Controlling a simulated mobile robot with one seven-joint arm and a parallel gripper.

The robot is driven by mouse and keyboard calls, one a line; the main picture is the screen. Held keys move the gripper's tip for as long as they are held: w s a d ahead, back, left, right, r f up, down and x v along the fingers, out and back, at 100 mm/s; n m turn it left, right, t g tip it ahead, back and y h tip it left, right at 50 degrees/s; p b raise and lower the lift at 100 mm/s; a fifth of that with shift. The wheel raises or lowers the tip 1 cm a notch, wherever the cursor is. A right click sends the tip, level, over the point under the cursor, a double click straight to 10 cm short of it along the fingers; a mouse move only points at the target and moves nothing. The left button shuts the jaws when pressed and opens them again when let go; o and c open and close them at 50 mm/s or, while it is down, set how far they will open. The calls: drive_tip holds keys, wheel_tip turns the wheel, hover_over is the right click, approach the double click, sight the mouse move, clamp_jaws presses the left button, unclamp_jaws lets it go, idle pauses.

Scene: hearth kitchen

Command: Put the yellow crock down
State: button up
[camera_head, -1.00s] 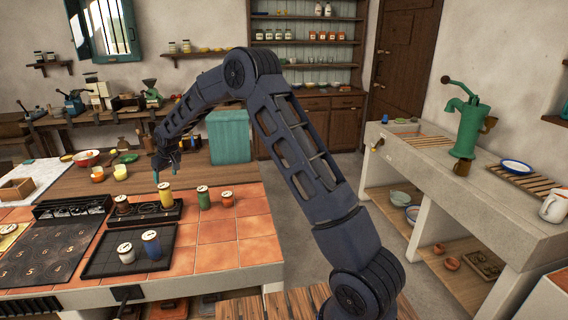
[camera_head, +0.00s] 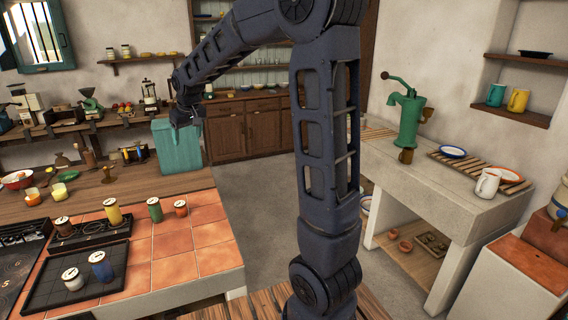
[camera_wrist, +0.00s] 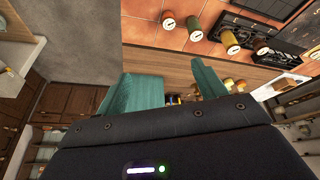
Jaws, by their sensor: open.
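The yellow crock (camera_head: 113,213) stands upright at the right end of a low black rack (camera_head: 90,232) on the tiled counter. It also shows in the wrist view, with a pale lid (camera_wrist: 231,48). My gripper (camera_head: 187,120) is up and away from it, to the right and farther back, in front of the teal bin. In the wrist view my gripper (camera_wrist: 171,80) has its two teal fingers apart, with nothing held between them.
A green crock (camera_head: 155,210) and an orange crock (camera_head: 180,208) stand right of the yellow one. A black tray (camera_head: 112,279) in front holds a white crock (camera_head: 73,279) and a blue crock (camera_head: 101,267). Open tile (camera_head: 212,260) lies at right.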

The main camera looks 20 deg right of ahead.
drive_tip(key=s+d+r+m+h, duration=0.1)
drive_tip(key=s+d+m, duration=0.1)
drive_tip(key=s+d, duration=0.8)
drive_tip(key=s+d+r+m, duration=0.2)
drive_tip(key=s+d, duration=0.7)
drive_tip(key=s, duration=0.4)
drive_tip(key=s+d+f+m, duration=0.1)
drive_tip(key=s+d+f, duration=0.2)
drive_tip(key=s, duration=0.6)
drive_tip(key=shift+d+f, duration=0.35)
